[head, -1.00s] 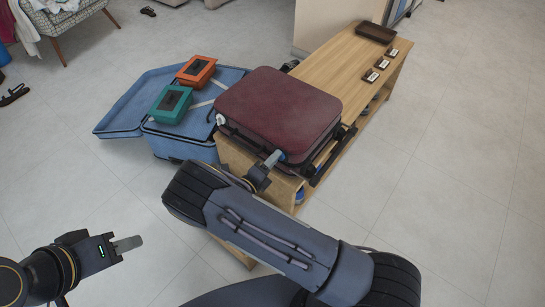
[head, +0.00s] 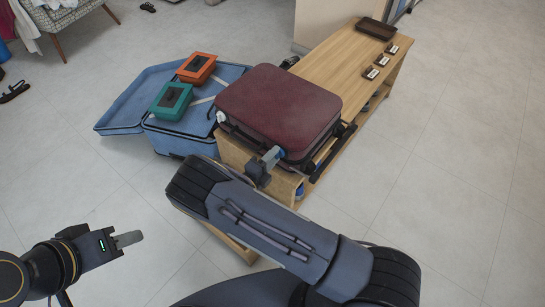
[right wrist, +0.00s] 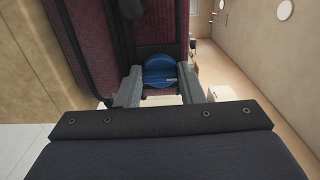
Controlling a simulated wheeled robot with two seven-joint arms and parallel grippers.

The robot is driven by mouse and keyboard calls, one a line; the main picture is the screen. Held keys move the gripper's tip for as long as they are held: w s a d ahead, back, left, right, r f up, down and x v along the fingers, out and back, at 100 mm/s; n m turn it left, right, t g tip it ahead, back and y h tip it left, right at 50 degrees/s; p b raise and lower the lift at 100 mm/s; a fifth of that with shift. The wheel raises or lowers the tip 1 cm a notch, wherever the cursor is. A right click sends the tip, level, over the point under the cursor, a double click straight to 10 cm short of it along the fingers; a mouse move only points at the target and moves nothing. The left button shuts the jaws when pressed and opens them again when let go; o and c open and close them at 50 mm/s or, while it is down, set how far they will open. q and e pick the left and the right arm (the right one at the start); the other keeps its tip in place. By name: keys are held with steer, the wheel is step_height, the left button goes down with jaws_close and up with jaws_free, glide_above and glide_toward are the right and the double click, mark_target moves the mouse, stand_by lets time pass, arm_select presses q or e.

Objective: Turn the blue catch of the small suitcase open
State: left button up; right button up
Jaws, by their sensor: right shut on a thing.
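The small suitcase (head: 278,103) is dark red and lies closed on the wooden bench. Its blue catch (right wrist: 160,68) is a round disc with a light mark, seen between the fingers in the right wrist view. My right gripper (right wrist: 160,84) is shut on the blue catch. In the head view the right gripper (head: 271,157) is at the suitcase's front corner, and its fingers hide most of the catch. A white catch (head: 221,117) shows at the suitcase's left corner. My left gripper (head: 129,239) is low at the left, away from everything; its finger opening cannot be made out.
An open blue suitcase (head: 115,118) stands left of the bench, with an orange box (head: 196,68) and a green box (head: 171,101) on it. The wooden bench (head: 340,60) carries a brown tray (head: 377,30) and small labelled blocks. The floor at right is clear.

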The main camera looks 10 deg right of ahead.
steer(key=o, duration=1)
steer(key=v, duration=0.7)
steer(key=shift+s+a, duration=0.25)
steer(key=shift+a, duration=0.1)
